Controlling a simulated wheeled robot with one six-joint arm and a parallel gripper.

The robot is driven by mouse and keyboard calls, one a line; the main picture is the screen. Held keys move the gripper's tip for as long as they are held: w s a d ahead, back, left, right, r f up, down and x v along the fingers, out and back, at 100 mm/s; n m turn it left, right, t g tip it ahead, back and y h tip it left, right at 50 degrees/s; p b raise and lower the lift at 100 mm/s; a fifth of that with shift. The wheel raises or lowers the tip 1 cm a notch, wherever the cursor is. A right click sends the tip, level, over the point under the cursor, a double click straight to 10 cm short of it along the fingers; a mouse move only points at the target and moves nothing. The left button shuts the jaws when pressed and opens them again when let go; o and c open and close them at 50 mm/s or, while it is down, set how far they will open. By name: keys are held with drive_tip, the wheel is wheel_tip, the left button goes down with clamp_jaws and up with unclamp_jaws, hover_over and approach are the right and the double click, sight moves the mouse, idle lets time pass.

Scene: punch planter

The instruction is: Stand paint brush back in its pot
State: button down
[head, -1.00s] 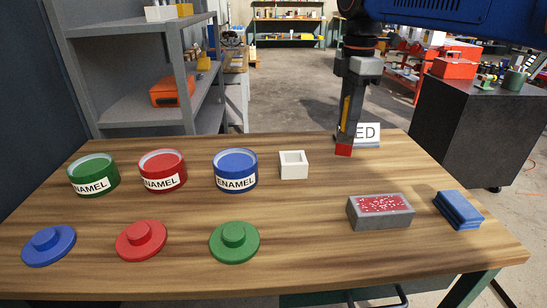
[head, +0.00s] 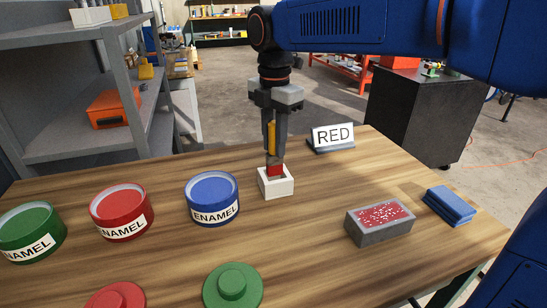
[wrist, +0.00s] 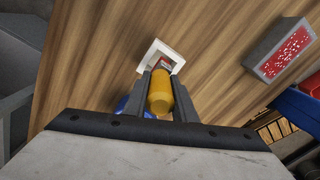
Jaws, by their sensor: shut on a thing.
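The paint brush has a yellow handle (head: 271,137) and a red tip (head: 275,170) pointing down. My gripper (head: 274,148) is shut on the brush and holds it upright. The pot (head: 278,189) is a small white square box with an open top. The red tip is at the pot's opening, and its lower end is hidden behind the front rim. In the wrist view the yellow handle (wrist: 160,92) sits between the fingers, and the tip shows inside the white pot rim (wrist: 147,57). I cannot tell how deep the tip is.
The blue enamel can (head: 212,203) stands close left of the pot, with the red can (head: 121,216) beyond. A RED sign (head: 332,137) stands behind right. A grey tray with a red top (head: 380,226) and a blue pad (head: 449,205) lie right.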

drive_tip(key=shift+f, duration=2.1)
drive_tip(key=shift+f, duration=0.1)
drive_tip(key=c, duration=1.5)
unclamp_jaws()
drive_tip(key=shift+o, duration=0.2)
wheel_tip(320, 180, up, 12)
drive_tip(key=shift+r, duration=0.15)
